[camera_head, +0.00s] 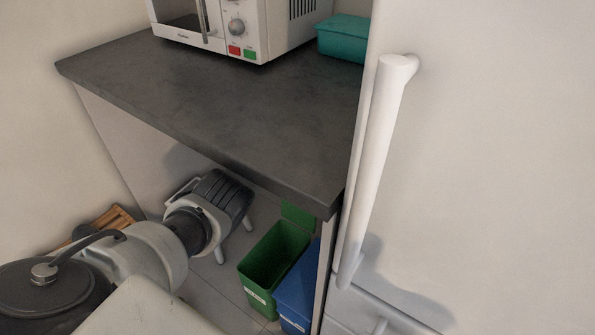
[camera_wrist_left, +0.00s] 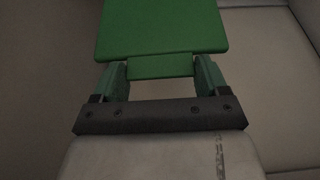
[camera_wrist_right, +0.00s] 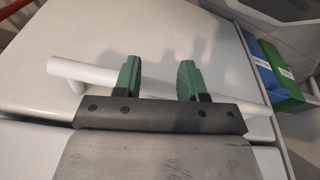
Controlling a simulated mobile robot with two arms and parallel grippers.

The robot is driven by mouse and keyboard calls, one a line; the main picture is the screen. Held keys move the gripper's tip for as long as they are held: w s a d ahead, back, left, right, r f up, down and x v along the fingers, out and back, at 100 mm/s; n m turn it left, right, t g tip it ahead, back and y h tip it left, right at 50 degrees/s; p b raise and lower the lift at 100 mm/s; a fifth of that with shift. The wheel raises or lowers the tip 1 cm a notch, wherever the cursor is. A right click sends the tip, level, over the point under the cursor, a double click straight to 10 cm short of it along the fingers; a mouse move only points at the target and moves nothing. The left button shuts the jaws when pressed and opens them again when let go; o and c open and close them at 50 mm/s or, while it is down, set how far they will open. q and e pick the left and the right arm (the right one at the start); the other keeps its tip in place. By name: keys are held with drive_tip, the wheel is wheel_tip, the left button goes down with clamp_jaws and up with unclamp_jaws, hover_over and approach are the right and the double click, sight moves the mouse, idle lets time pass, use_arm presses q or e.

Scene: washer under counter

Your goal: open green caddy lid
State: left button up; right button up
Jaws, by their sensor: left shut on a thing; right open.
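A green caddy (camera_head: 275,255) stands on the floor under the counter in the head view, its dark inside visible from above. A green panel (camera_head: 299,214), apparently its lid, stands up at its far side. In the left wrist view, my left gripper (camera_wrist_left: 161,76) is shut on the narrow tab of a green lid (camera_wrist_left: 160,28), whose broad flat face extends beyond the fingers. My left fingers cannot be made out in the head view. My right gripper (camera_wrist_right: 160,80) is open, its two green fingers apart at a white handle (camera_wrist_right: 95,75); whether they touch it I cannot tell.
A blue bin (camera_head: 297,290) stands right beside the caddy. The grey counter (camera_head: 220,95) overhangs, with a microwave (camera_head: 235,25) and a teal box (camera_head: 342,38) on top. The tall white door with its long white handle (camera_head: 378,150) bounds the right side.

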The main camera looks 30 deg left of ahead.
use_arm(q)
drive_tip(key=shift+w+b, duration=0.45)
drive_tip(key=shift+b, duration=0.05)
drive_tip(key=shift+w+d+r, duration=0.1)
drive_tip(key=shift+w+r, duration=0.05)
use_arm(e)
wheel_tip(320, 180, up, 7)
drive_tip(key=w, duration=0.1)
drive_tip(key=shift+t, duration=0.4)
drive_tip(key=shift+f, duration=0.1)
use_arm(q)
drive_tip(key=o, duration=1.1)
drive_tip(key=shift+o, duration=0.9)
